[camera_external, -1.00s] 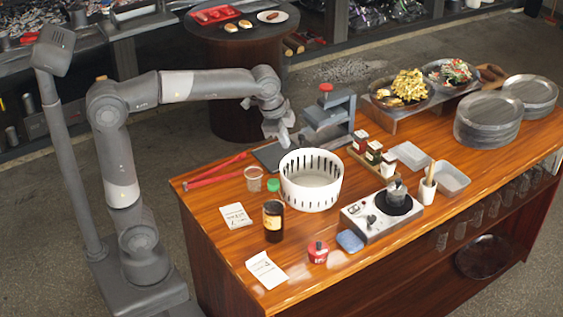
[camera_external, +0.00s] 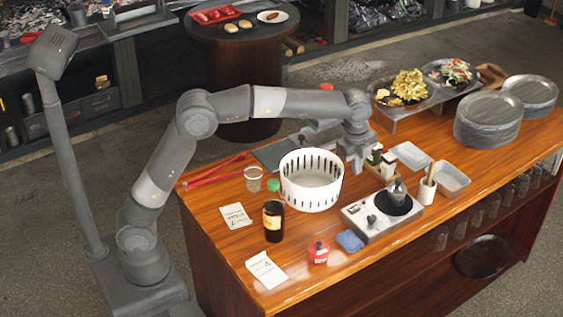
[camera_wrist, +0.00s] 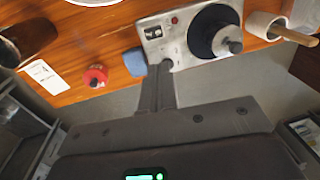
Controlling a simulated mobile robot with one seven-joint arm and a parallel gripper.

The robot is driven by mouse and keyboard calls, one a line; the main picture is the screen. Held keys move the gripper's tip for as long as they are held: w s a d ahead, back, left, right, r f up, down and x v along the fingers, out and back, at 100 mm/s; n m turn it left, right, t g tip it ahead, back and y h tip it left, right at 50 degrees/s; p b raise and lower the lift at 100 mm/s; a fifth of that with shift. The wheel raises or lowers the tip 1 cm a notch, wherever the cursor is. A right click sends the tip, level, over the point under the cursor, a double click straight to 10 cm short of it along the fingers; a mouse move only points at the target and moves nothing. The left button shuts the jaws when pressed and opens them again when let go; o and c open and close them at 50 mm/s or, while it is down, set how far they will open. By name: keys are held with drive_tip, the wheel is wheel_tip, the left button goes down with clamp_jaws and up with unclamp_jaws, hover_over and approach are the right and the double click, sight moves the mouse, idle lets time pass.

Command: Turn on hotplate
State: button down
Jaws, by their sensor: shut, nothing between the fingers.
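The hotplate (camera_external: 362,222) is a silver box near the front edge of the wooden counter, with a dark round plate on its right and a knob on its left part. My gripper (camera_external: 355,170) is above the counter, behind the hotplate and beside the white basket. In the wrist view my gripper (camera_wrist: 158,72) is shut and empty, its fingertips overlapping the hotplate's lower edge in the picture.
A white slotted basket (camera_external: 311,182) stands left of my gripper. Jars (camera_external: 388,164) stand close to its right. A blue sponge (camera_external: 349,240), red jar (camera_external: 318,252) and dark bottle (camera_external: 273,222) are left of the hotplate, and a white cup (camera_external: 426,192) is right.

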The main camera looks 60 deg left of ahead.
sight(357, 206)
drive_tip(key=f, duration=0.4)
drive_tip(key=w+f, duration=0.1)
drive_tip(key=f, duration=0.8)
drive_tip(key=shift+w+f, duration=0.15)
drive_tip(key=shift+w, duration=0.15)
drive_tip(key=shift+f, duration=0.2)
